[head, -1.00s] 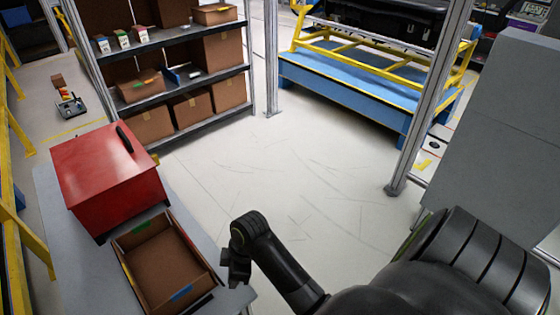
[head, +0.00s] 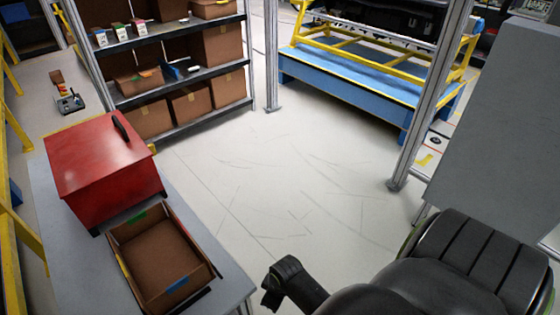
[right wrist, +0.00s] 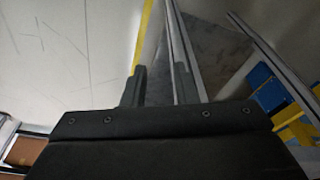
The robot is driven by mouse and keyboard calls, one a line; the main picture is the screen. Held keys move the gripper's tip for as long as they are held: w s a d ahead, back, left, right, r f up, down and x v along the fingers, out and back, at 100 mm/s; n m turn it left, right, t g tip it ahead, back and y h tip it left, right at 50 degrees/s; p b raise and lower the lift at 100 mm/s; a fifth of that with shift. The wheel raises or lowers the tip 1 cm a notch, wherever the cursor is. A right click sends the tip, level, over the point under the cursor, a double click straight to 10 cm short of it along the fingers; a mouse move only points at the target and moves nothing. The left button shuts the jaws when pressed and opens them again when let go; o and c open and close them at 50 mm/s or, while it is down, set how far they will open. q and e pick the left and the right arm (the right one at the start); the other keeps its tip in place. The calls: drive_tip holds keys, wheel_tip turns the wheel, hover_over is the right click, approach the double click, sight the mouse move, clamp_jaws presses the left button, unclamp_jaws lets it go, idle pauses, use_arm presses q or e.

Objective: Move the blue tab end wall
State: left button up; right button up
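The open brown box (head: 125,261) sits on the grey table at lower left in the head view. A blue tab (head: 177,284) marks its near end wall (head: 190,291), which stands upright. A green tab (head: 139,217) marks the far end, and a yellow strip runs on the left side. My left gripper is not in view.
A red lidded box (head: 100,165) stands behind the brown box on the grey table (head: 85,265). A shelf (head: 180,85) with cartons stands at the back. A blue platform with yellow rails (head: 350,85) and a grey panel (head: 500,130) stand right. The middle floor is clear.

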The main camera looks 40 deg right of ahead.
drive_tip(key=shift+m, duration=0.4)
drive_tip(key=f, duration=0.2)
drive_tip(key=s+f, duration=0.1)
drive_tip(key=d+f+b, duration=0.1)
drive_tip(key=f, duration=0.1)
drive_tip(key=shift+s+f, duration=0.3)
drive_tip(key=shift+s, duration=0.05)
